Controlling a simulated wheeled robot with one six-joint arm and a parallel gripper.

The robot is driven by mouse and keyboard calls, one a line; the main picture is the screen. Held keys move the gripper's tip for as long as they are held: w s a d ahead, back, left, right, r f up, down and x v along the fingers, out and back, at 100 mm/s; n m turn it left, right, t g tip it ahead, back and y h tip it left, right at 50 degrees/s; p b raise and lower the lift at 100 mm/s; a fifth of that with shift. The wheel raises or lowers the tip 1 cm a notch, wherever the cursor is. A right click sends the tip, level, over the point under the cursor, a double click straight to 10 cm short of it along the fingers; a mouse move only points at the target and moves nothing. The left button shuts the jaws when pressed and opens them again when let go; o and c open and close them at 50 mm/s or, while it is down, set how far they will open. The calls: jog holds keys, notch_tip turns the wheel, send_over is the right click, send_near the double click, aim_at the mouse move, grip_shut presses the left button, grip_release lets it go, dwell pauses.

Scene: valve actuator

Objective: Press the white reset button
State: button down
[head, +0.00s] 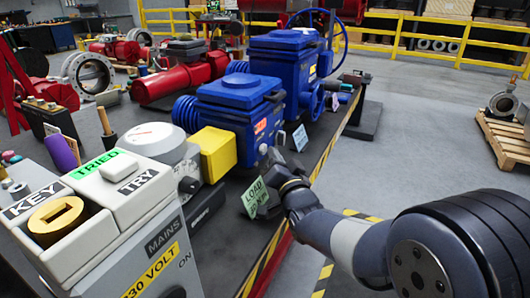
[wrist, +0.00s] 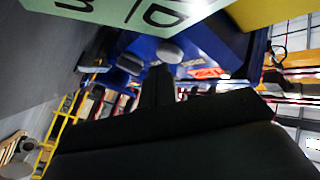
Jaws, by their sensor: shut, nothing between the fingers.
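The blue actuator housing (head: 228,118) stands on the bench, and small pale round knobs show on its near face. I cannot tell for sure which is the reset button. My gripper (head: 273,157) is shut and empty close to the housing's near face. In the wrist view its dark fingers (wrist: 157,82) point at the housing, just below the whiter button; contact cannot be told.
A pale green LOAD tag (head: 254,198) stands beside my gripper and crosses the top of the wrist view (wrist: 125,10). A yellow box (head: 214,154) lies to the left. A key box (head: 92,205) with a white block on top is in the left foreground. Open floor lies right.

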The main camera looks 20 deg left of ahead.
jog(key=shift+a, duration=0.45)
dwell(0.7)
jog(key=shift+d+b, duration=0.1)
jog(key=shift+b, duration=0.2)
jog(key=shift+d+b, duration=0.4)
jog(key=shift+d, duration=0.4)
jog(key=shift+s+d+b, duration=0.2)
jog(key=shift+d+b, duration=0.35)
jog(key=shift+d, duration=1.95)
